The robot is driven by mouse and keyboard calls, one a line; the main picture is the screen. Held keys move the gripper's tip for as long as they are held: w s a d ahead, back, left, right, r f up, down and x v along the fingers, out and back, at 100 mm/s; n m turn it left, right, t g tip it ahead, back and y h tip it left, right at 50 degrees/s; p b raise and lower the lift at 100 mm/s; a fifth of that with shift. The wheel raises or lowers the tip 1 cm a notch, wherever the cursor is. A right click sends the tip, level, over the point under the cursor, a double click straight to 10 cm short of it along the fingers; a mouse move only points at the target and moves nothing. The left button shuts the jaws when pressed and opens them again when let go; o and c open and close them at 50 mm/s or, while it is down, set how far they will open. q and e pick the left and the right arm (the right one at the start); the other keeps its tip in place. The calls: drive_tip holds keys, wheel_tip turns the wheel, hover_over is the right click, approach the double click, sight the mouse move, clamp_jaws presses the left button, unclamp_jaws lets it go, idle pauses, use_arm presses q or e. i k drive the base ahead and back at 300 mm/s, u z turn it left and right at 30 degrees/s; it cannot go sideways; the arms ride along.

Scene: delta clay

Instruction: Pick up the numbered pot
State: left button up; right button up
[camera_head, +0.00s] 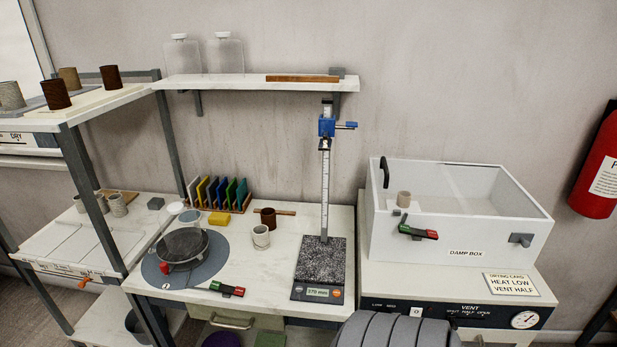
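Several small pots are in view, and I cannot read a number on any of them. A pale grey pot (261,237) stands on the worktable, with a dark brown pot (268,217) just behind it. A tan pot (404,199) stands inside the clear-topped damp box (510,246). Pale grey pots (118,205) stand on the left rack's lower shelf. On its upper shelf are a grey pot (11,96), a dark brown pot (55,94), a tan pot (69,78) and another dark brown pot (111,76). Neither of my grippers shows.
A round grey turntable (183,247) is at the worktable's left. A scale with a tall blue-clamped column (325,190) stands at the right. A rack of coloured slabs (243,192) is behind. Red-green handles lie at the table front (227,289) and box front (418,232).

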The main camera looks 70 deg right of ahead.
sight(261, 238)
drive_tip(key=k, duration=0.4)
drive_tip(key=z, duration=2.85)
drive_tip(key=i, duration=0.1)
drive_tip(key=u, duration=0.35)
